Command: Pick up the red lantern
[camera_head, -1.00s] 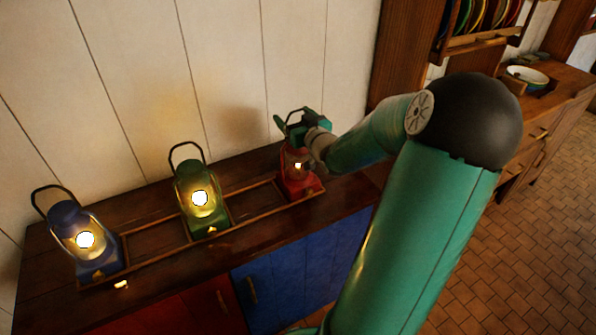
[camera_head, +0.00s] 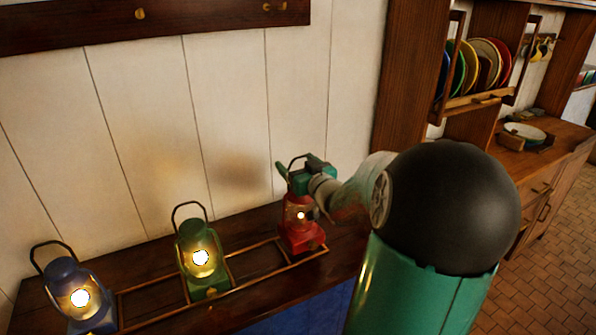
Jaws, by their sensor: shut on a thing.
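The red lantern (camera_head: 301,236) is lit and upright at the right end of the wooden rack on the dark counter. Its dark handle loop shows above its top. My green and grey gripper (camera_head: 297,176) is at the top of the red lantern and shut on it; its far finger shows on the left side and the rest of the top is covered. The lantern's base looks to be at the rack, and I cannot tell whether it is clear of it.
A lit green lantern (camera_head: 201,255) and a lit blue lantern (camera_head: 76,295) stand to the left along the rack (camera_head: 150,284). A plank wall (camera_head: 150,130) is close behind. A plate shelf (camera_head: 480,98) and a bowl (camera_head: 524,133) are at right.

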